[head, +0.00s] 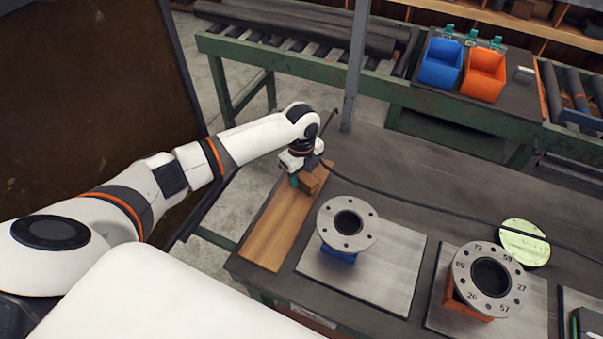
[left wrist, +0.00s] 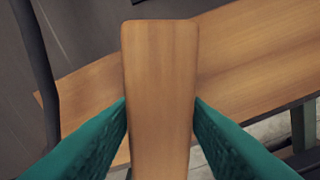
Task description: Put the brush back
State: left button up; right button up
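The brush (head: 313,181) shows as a brown wooden block at the far end of a long wooden board (head: 272,236) on the table's left side. My left gripper (head: 303,181) is over that end of the board, with its teal fingers on the brush. In the left wrist view, the brush's wooden body (left wrist: 160,80) lies between the two fingers of my left gripper (left wrist: 160,115), which touch its sides. The board (left wrist: 240,75) is behind it. I cannot tell whether the brush rests on the board or is just above it. Its bristles are hidden. My right gripper is not in view.
A flanged pipe (head: 346,224) on a blue support and a numbered flange (head: 489,281) on an orange support stand on metal plates right of the board. A black cable (head: 430,203) crosses the table behind them. A grey post (head: 355,70) rises near my left gripper.

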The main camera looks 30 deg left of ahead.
aim_at(301, 173)
pick_arm(q)
jog(key=shift+o, duration=0.9)
jog(key=shift+r, duration=0.1)
jog(key=shift+r, duration=0.3)
notch_tip(301, 173, up, 12)
jog(key=p, duration=1.1)
jog(key=shift+f+p, duration=0.2)
jog(key=shift+p, duration=0.1)
